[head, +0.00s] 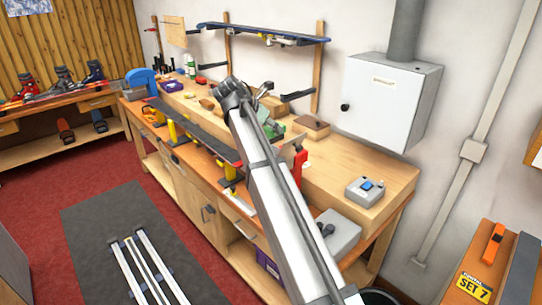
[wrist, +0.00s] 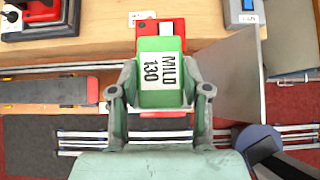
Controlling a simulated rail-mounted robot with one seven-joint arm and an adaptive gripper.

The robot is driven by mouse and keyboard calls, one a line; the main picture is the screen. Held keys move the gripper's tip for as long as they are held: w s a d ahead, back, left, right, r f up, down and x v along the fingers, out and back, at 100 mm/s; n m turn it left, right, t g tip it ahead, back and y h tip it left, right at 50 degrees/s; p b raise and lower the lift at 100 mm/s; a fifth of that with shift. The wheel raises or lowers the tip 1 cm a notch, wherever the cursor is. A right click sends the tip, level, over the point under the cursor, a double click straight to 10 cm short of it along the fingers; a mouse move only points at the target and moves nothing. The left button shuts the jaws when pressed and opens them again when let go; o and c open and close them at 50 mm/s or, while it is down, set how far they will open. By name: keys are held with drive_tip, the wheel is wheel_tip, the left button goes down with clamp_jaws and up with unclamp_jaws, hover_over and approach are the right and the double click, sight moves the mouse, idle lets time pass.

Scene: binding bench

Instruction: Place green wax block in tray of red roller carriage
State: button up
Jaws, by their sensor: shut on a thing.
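The green wax block (wrist: 147,97), with a white label reading "MILD 130", is between the two fingers of my gripper (wrist: 160,88) in the wrist view. My gripper is shut on it. The red roller carriage (wrist: 147,28) shows just beyond the block, at the bench edge; the block covers much of it. A small white patch shows within the red. I cannot tell the gap between block and carriage. In the head view a red upright part (head: 299,168), probably the carriage, stands right of my arm. My gripper and the block cannot be made out clearly there.
A thin grey plate (wrist: 232,75) stands close right of the block. The wooden bench (head: 345,155) has clear room around the grey box (head: 365,192).

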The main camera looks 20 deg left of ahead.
wheel_tip(320, 180, down, 13)
drive_tip(key=p, duration=0.2)
drive_tip(key=shift+r+p, duration=0.15)
drive_tip(key=shift+p, duration=0.25)
drive_tip(key=o, duration=1.3)
drive_tip(key=b+v, duration=0.3)
drive_tip(key=v, duration=0.9)
